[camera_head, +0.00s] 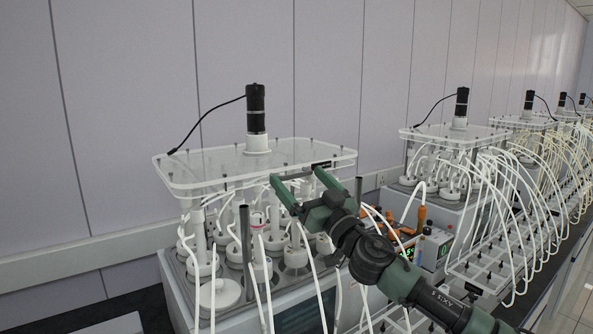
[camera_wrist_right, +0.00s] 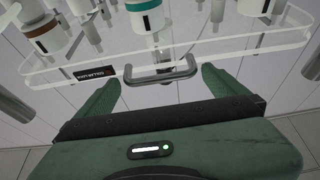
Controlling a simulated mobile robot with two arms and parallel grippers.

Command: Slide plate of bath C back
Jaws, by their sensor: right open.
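The clear plate (camera_head: 215,168) lies level on top of the nearest bath (camera_head: 180,285), over its white-capped bottles. A black motor (camera_head: 256,108) stands on it. No letter marking this bath as C is readable. In the right wrist view, the plate (camera_wrist_right: 225,48) has a grey bar handle (camera_wrist_right: 160,76) on its edge, beside a small dark label (camera_wrist_right: 95,73). My right gripper (camera_head: 298,175) is open at the plate's front edge. Its fingers are on either side of the handle, with gaps visible at both ends. My left gripper is not in view.
A second bath with a similar plate (camera_head: 428,133) stands to the right, and more recede behind it. White tubes (camera_head: 505,215) hang in rows over racks. Orange-topped fittings (camera_head: 421,218) stand near my right arm. A grey wall (camera_head: 330,70) runs behind the baths.

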